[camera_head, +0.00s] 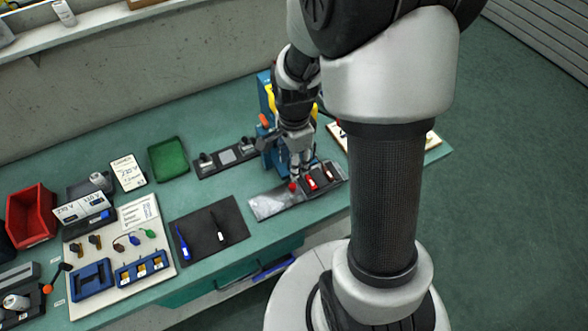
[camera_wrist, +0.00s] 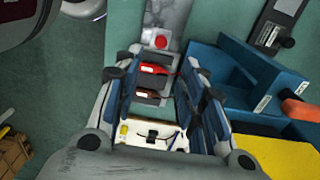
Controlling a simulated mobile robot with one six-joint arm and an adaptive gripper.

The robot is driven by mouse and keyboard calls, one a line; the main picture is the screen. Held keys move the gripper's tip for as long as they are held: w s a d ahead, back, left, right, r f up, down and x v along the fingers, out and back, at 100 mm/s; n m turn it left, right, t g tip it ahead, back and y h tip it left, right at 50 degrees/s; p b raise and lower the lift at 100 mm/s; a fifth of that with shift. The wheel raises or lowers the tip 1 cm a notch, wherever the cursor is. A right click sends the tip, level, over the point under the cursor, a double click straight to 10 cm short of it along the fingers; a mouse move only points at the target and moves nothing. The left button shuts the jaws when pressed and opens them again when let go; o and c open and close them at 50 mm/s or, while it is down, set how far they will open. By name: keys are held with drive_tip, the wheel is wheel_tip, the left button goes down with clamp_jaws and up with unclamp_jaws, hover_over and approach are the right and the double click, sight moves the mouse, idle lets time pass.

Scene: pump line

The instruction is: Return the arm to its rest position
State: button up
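My gripper (camera_head: 299,166) hangs from my raised arm over the metal panel (camera_head: 268,204) at the right part of the bench. In the wrist view my gripper (camera_wrist: 161,68) has its two blue-lined fingers apart. I see nothing held between them. Through the gap show a red tool (camera_wrist: 152,69) and a dark brown tool (camera_wrist: 140,92), lying in slots of the panel. A red button (camera_wrist: 161,42) sits on the panel just beyond the fingertips. My arm hides part of the bench in the head view.
A blue fixture (camera_wrist: 236,75) stands close beside the right finger, with an orange part (camera_wrist: 299,108) and a yellow part. A dark mat (camera_head: 206,234) with tools, a green tray (camera_head: 168,158) and a red bin (camera_head: 31,214) lie left. The floor at right is clear.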

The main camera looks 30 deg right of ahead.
drive_tip(key=shift+r, duration=0.6)
